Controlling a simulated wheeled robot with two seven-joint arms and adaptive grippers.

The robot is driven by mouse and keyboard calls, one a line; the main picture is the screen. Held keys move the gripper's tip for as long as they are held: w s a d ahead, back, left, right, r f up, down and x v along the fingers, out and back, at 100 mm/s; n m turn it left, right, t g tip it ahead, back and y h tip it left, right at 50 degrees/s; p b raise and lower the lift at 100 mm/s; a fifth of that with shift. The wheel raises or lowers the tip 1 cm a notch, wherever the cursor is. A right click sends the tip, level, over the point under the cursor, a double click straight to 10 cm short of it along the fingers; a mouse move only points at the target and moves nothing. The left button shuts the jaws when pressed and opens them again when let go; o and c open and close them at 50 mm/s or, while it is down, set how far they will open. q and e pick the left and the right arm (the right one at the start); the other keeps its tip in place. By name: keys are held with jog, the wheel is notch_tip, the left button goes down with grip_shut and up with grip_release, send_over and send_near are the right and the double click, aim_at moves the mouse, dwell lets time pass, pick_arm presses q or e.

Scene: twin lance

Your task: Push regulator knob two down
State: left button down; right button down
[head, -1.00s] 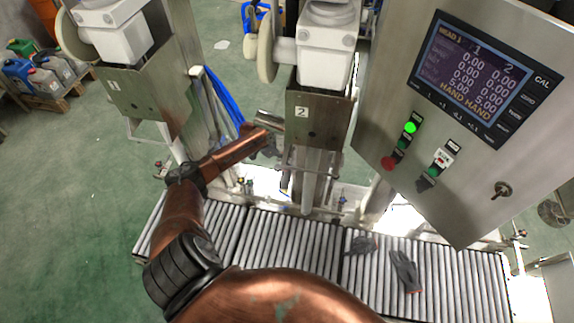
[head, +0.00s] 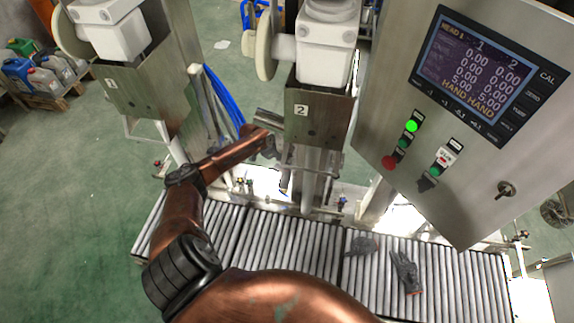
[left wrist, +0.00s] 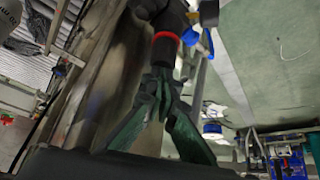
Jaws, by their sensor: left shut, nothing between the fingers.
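In the left wrist view, a black round part with a red ring (left wrist: 166,37), which looks like a regulator knob, is at the top middle. My left gripper (left wrist: 163,78) is shut and empty, its dark green fingers pointing up at that part. The tips are very near its lower end; I cannot tell whether they touch. In the head view my left gripper (head: 270,147) is beside the steel housing labelled 2 (head: 318,118), small and partly hidden by my arm. The knob cannot be made out there. My right gripper is not in view.
A roller conveyor (head: 265,245) runs below, with grey gloves (head: 405,272) on it. A control panel (head: 400,110) with a screen stands at the right. Housing 1 (head: 140,95) and blue hoses (head: 222,98) are to the left of housing 2. Canisters (head: 40,75) stand at the far left.

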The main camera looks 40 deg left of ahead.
pick_arm(q)
jog(key=shift+f, duration=0.3)
jog(key=shift+r, duration=0.1)
jog(key=shift+r+p, duration=0.7)
jog(key=shift+r, duration=0.5)
jog(key=shift+r+p, duration=1.25)
jog(key=shift+r, duration=0.55)
jog(key=shift+f, duration=0.15)
